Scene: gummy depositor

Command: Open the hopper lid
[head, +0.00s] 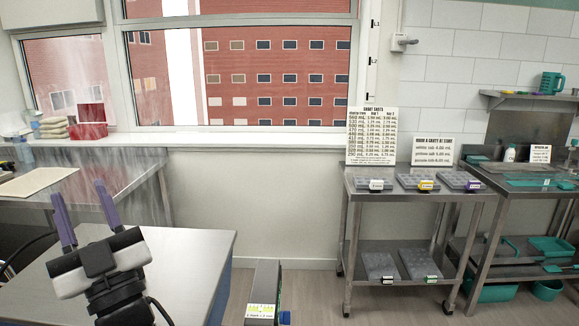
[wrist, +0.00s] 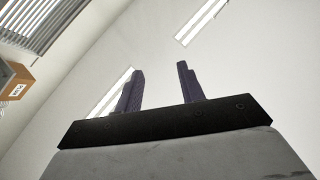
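My gripper (head: 80,193) is at the lower left of the head view, with its two purple fingers pointing up and apart. It is open and nothing is between the fingers. It also shows in the wrist view (wrist: 159,75), with only ceiling and wall behind it. I cannot make out a hopper or its lid for certain in either view. A narrow grey metal unit (head: 266,278) with a labelled front stands at the bottom centre of the head view, cut off by the lower edge. I cannot tell whether it belongs to the depositor.
A steel table (head: 190,258) lies beside and behind my gripper. A steel cart (head: 371,195) with several grey trays stands right of centre. A steel bench (head: 487,181) with teal containers is at the far right. Floor shows between the grey unit and the cart.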

